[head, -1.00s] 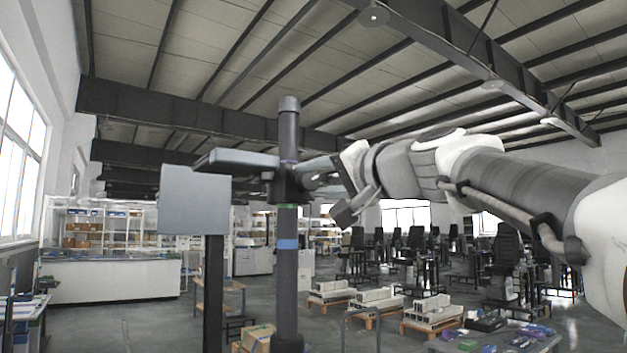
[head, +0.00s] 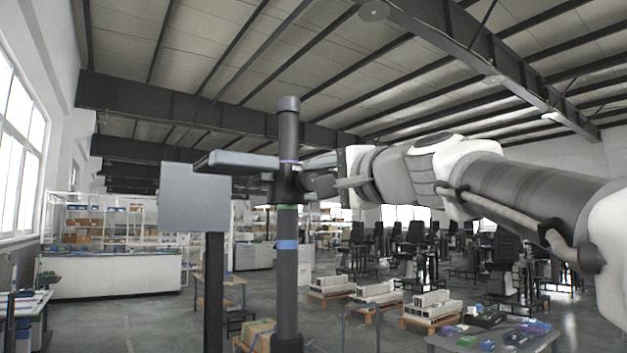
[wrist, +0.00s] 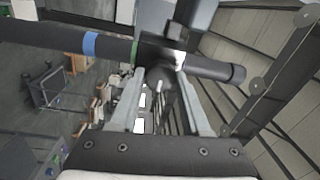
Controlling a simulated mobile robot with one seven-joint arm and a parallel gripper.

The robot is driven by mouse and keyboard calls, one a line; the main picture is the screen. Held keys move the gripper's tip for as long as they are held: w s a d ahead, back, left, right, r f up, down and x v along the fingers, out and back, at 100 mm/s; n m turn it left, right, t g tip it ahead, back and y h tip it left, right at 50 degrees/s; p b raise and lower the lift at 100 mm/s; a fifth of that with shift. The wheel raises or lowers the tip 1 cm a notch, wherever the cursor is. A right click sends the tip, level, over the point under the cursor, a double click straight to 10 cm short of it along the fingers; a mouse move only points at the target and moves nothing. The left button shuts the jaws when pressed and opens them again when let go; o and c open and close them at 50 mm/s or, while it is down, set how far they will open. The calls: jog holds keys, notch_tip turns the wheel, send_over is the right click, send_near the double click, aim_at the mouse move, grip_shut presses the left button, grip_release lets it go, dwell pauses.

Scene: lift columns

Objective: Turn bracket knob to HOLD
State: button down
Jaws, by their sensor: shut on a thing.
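A dark bracket (head: 284,184) is clamped around an upright dark grey column (head: 287,265). A flat grey arm (head: 236,161) reaches left from the bracket. In the wrist view the bracket (wrist: 158,48) crosses the top centre, with the column (wrist: 45,36) running sideways. The bracket knob (wrist: 161,76) is on its near side, between my fingers. My gripper (head: 322,184) is level at the bracket's right side. In the wrist view my gripper (wrist: 162,76) is shut on the knob. Its marking and setting are not readable.
A grey square panel (head: 194,197) on a dark post stands left of the column. Purple, green and blue bands mark the column. A table with small parts (head: 495,338) is at the lower right. Pallets and benches stand farther back.

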jog(key=shift+r, duration=0.15)
jog(key=shift+c, duration=1.8)
grip_release()
jog(key=shift+s+d, duration=0.1)
jog(key=shift+s, duration=0.05)
jog(key=b+v, duration=0.1)
jog(key=v, duration=1.6)
jog(key=shift+b, duration=0.3)
jog(key=shift+s, duration=0.1)
